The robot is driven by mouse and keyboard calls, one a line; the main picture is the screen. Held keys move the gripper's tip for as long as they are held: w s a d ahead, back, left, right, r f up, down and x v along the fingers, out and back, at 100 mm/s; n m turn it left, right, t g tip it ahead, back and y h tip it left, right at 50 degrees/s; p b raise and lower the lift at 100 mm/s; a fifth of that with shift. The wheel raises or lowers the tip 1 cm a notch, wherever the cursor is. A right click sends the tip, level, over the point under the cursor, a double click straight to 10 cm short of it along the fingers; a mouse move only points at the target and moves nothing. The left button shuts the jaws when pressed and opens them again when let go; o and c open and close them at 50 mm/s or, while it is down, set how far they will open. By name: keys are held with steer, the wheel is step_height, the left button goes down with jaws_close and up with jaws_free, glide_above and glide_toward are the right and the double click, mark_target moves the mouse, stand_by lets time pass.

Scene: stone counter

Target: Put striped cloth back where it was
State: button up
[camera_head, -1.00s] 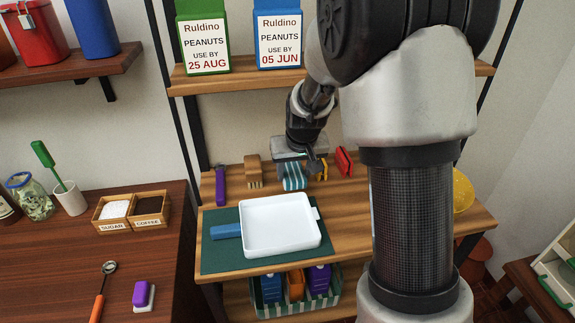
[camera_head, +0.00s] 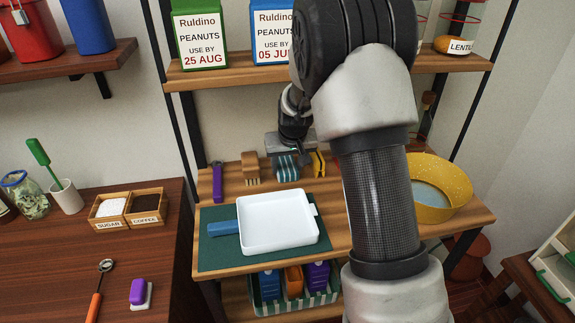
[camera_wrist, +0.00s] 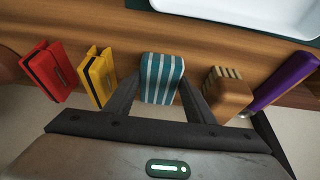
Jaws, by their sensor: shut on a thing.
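The striped cloth (camera_wrist: 161,78) is a folded teal and white piece between my gripper's fingers in the wrist view. In the head view the cloth (camera_head: 286,168) is at the back of the wooden counter, between a wooden brush (camera_head: 250,168) and a yellow clip-like thing (camera_head: 318,163). My gripper (camera_wrist: 158,95) is shut on the cloth and points down at the counter; it also shows in the head view (camera_head: 287,152). I cannot tell whether the cloth touches the counter.
A red clip-like thing (camera_wrist: 50,70) is beside the yellow one. A white tray (camera_head: 277,243) lies on a green mat (camera_head: 216,259) in front. A yellow basin (camera_head: 459,190) stands at the right. A shelf (camera_head: 220,76) hangs above.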

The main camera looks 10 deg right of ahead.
steer(key=o, duration=0.9)
steer(key=shift+o, duration=0.2)
steer(key=shift+r+p, duration=0.35)
steer(key=shift+p, duration=0.05)
steer(key=s+r+p, duration=0.1)
steer(key=s+r, duration=1.8)
steer(key=r, duration=0.2)
steer(key=s+t, duration=0.1)
steer(key=s, duration=1.4)
steer(key=shift+s+r, duration=0.35)
steer(key=shift+s, duration=0.05)
